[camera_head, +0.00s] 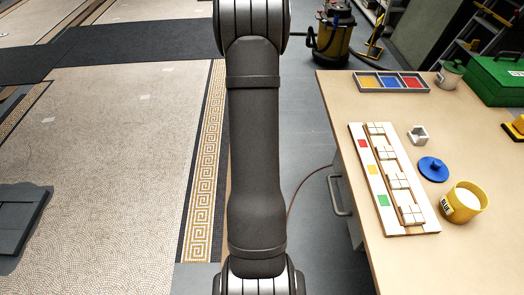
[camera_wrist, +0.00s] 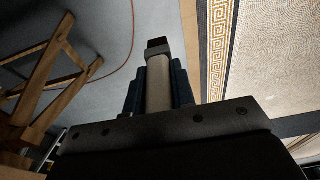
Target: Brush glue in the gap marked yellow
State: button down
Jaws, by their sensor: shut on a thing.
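The mosaic panel (camera_head: 430,226) lies on the table, with several white tile groups along a brown strip and gaps between them. Red (camera_head: 362,143), yellow (camera_head: 373,169) and green (camera_head: 383,200) marks run down its white left side; the yellow mark is the middle one. A yellow glue pot (camera_head: 447,208) with white contents stands open right of the panel. In the wrist view my gripper (camera_wrist: 159,82) is shut on a brush (camera_wrist: 158,90) with a pale handle, grey collar and dark tip. The gripper and brush are out of the head view, away from the panel.
A blue lid (camera_head: 433,169) and small grey-white block (camera_head: 418,134) lie between panel and table edge. A tray (camera_head: 427,88) with yellow, blue and red compartments, a grey pot (camera_head: 450,74) and green case (camera_head: 497,80) are farther back. A wooden trestle (camera_wrist: 45,75) stands left in the wrist view.

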jog(key=s+d+r+n, duration=0.1)
jog(key=d+r, duration=0.6)
jog(key=d, duration=0.3)
jog(key=d+r+g, duration=0.1)
jog(key=d+r, duration=0.6)
jog(key=d, duration=0.3)
jog(key=s+d+r+n, duration=0.1)
jog(key=d+r, duration=0.6)
jog(key=d, duration=0.3)
jog(key=s+d+r+g+h, duration=0.1)
jog(key=s+d+r, duration=0.5)
jog(key=s+d, duration=0.45)
jog(key=s+d+r+m+g+h, duration=0.1)
jog(key=s+d+m, duration=0.1)
jog(key=s+d, duration=1.25)
jog(key=shift+g, duration=0.3)
jog(key=shift+s+a+f, duration=0.15)
jog(key=shift+a+f, duration=0.15)
jog(key=shift+f, duration=0.55)
jog(key=shift+s+a+f, duration=0.15)
jog(key=shift+a+f, duration=0.15)
jog(key=shift+f, duration=0.55)
jog(key=shift+s+a+f, duration=0.15)
jog(key=shift+a+f, duration=0.15)
jog(key=shift+f, duration=0.55)
jog(key=shift+f, duration=0.65)
notch_tip(320, 180, up, 7)
